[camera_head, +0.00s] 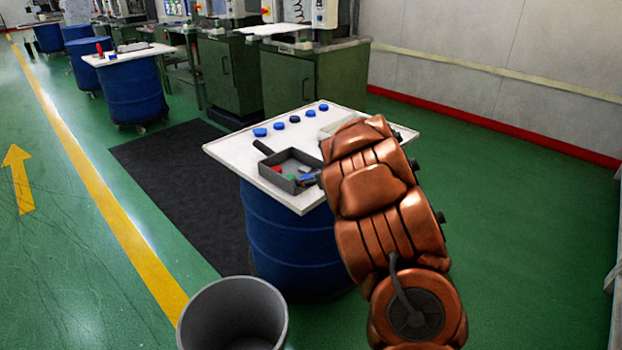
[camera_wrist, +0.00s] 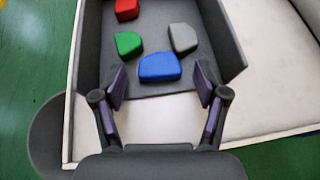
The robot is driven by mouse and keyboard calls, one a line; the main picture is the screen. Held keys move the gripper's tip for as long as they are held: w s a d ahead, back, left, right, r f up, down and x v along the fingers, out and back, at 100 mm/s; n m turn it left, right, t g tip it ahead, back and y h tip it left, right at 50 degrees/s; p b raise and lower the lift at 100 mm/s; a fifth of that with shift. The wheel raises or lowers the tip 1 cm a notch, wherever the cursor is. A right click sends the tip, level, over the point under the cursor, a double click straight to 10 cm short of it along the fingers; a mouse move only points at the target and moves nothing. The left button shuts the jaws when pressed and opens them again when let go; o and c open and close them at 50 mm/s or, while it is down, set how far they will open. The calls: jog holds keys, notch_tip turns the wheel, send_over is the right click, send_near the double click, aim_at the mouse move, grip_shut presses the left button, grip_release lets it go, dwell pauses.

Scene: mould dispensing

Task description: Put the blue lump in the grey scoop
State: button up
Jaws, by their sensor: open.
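The grey scoop (camera_head: 312,161) lies on the white table top, its handle pointing to the back left. In the wrist view the scoop (camera_wrist: 97,45) fills the upper middle. The blue lump (camera_wrist: 160,67) sits on the scoop's floor near its open front edge. My gripper (camera_wrist: 160,86) is open, its fingers spread to either side, with the lump just beyond and between the tips. I see no contact. In the head view my arm partly hides the gripper and the scoop's right side.
In the scoop are a green lump (camera_wrist: 128,44), a grey lump (camera_wrist: 183,37) and a red lump (camera_wrist: 127,9). Several blue discs (camera_head: 295,119) line the table's back. A pale tray (camera_head: 335,128) is partly behind my arm. A grey bin (camera_head: 235,315) stands on the floor in front.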

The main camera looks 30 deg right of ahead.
jog(key=shift+r, duration=0.1)
jog(key=shift+r+p, duration=0.15)
jog(key=shift+p, duration=0.15)
jog(key=shift+s+d+r, duration=0.1)
jog(key=shift+s, duration=0.25)
jog(key=a+v, duration=0.1)
jog(key=v, duration=1)
jog(key=shift+d+b, duration=0.35)
jog(key=shift+d, duration=0.15)
jog(key=shift+r, duration=0.1)
